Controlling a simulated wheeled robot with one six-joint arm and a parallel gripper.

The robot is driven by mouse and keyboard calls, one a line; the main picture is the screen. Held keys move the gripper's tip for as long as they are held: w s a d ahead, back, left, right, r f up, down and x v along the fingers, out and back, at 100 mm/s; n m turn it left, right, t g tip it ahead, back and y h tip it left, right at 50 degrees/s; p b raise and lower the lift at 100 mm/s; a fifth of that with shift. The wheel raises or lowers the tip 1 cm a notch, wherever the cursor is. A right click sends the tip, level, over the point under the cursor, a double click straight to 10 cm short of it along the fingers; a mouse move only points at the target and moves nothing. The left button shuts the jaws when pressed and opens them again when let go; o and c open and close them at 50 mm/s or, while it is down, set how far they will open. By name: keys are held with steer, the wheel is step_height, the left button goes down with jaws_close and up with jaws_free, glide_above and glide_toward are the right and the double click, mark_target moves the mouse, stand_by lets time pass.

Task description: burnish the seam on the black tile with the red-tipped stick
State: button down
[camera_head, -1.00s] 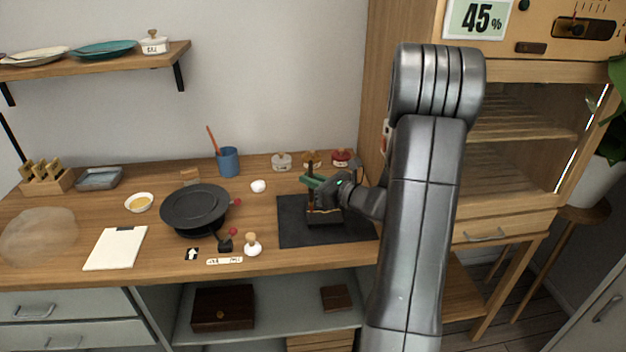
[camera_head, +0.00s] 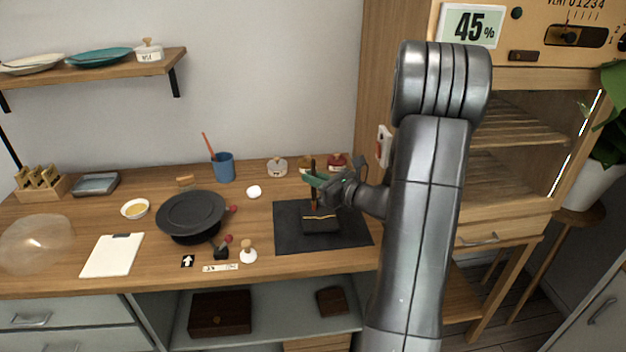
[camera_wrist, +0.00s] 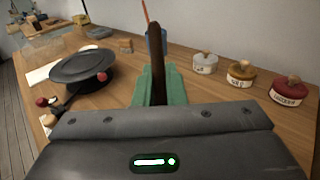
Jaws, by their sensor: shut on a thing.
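The black tile (camera_head: 319,226) lies on a dark mat (camera_head: 352,236) at the right of the worktop, with a thin gold seam across it. My gripper (camera_head: 315,181) is above the tile's far part, its green fingers shut on a dark upright stick (camera_head: 313,166). The stick's lower end looks reddish-orange and points down at the tile's far edge; I cannot tell whether it touches. In the wrist view the dark stick (camera_wrist: 157,78) stands between the green fingers (camera_wrist: 152,90), its lower end hidden by the gripper body.
A black round plate on a stand (camera_head: 191,211) is left of the mat, with small red-knobbed tools near it. Lidded jars (camera_head: 277,167) and a blue cup (camera_head: 223,167) stand behind. A wooden cabinet (camera_head: 500,210) borders the right. The mat's front is clear.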

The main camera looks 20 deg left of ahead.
mark_target(315, 161)
steer(key=shift+r+p, duration=1.75)
steer(key=shift+r, duration=0.95)
